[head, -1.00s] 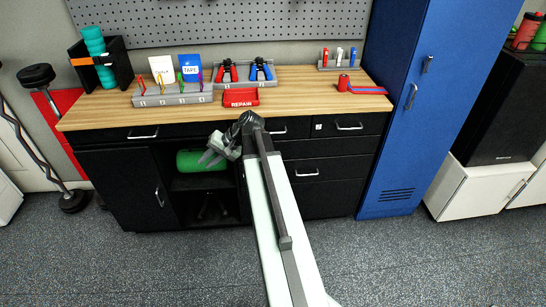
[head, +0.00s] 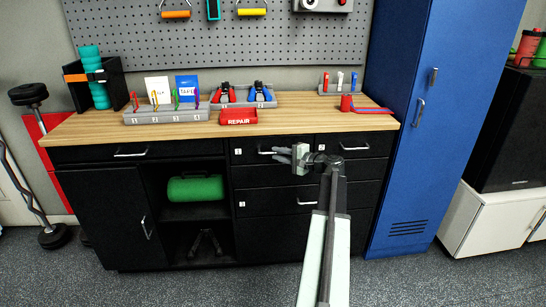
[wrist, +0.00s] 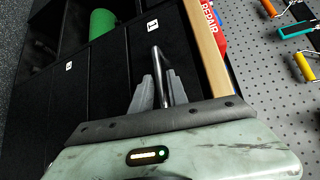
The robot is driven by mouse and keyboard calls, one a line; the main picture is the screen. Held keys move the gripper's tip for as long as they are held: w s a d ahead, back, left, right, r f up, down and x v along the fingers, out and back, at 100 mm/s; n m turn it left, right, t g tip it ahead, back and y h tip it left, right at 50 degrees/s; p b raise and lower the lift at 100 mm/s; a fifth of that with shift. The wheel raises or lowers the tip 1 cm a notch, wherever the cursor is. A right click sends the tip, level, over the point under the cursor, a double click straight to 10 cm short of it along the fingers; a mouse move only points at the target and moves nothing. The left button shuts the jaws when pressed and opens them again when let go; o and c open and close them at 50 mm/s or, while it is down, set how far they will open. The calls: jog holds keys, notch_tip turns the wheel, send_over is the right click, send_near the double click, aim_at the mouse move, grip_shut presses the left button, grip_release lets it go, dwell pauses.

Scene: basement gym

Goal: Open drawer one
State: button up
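The top middle drawer (head: 250,161) of the black workbench is shut, its front flush with its neighbours. It has a small white tag at its left, apparently a 1; the figure is hard to read. Its silver bar handle (head: 266,152) sits right of the tag. My gripper (head: 278,155) is at the right part of this handle. In the wrist view the two grey fingers (wrist: 160,76) stand apart, with the handle (wrist: 156,58) running between them. I cannot tell whether either finger touches it. The gripper is open.
A lower tagged drawer (head: 270,202) and a tagged right drawer (head: 355,145) are shut. A green roll (head: 195,188) lies in the open shelf. The wooden top (head: 100,125) bears tool racks and a red REPAIR tray (head: 238,117). A blue locker (head: 415,130) stands at the right.

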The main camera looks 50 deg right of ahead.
jog(key=shift+w+a+f, duration=0.1)
jog(key=shift+w+f, duration=0.05)
jog(key=shift+w, duration=0.95)
grip_shut()
dwell(0.5)
